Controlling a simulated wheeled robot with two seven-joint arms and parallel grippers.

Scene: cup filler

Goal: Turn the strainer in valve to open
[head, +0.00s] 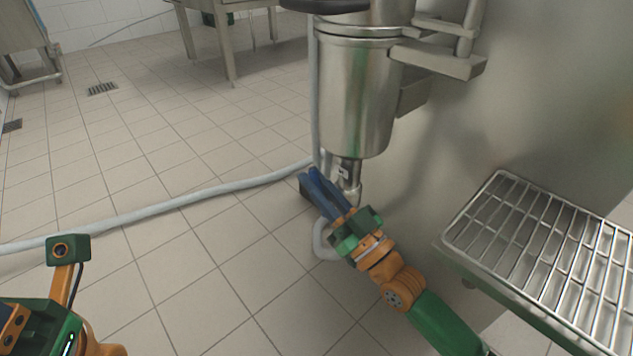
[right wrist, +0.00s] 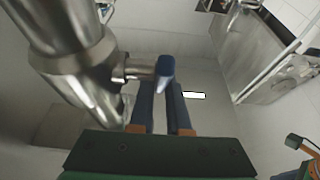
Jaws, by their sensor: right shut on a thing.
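The strainer is a steel cylinder (head: 355,95) hanging at the upper middle in the head view. A steel valve pipe (head: 347,172) comes out of its bottom, and the steel body also shows at the upper left in the right wrist view (right wrist: 75,45). A blue valve handle (right wrist: 165,70) sits at the end of a short steel stem there. My right gripper (head: 311,180) reaches up beside the valve, its dark blue fingers (right wrist: 160,105) shut on the handle. The fingers hide part of the handle. Only part of my left arm shows at lower left; its fingers are out of view.
A wire rack (head: 545,245) stands at the right, beside my right forearm. A grey hose (head: 150,212) runs across the tiled floor to the valve area. A steel wall panel (head: 530,100) is behind the strainer. The floor at left is mostly open.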

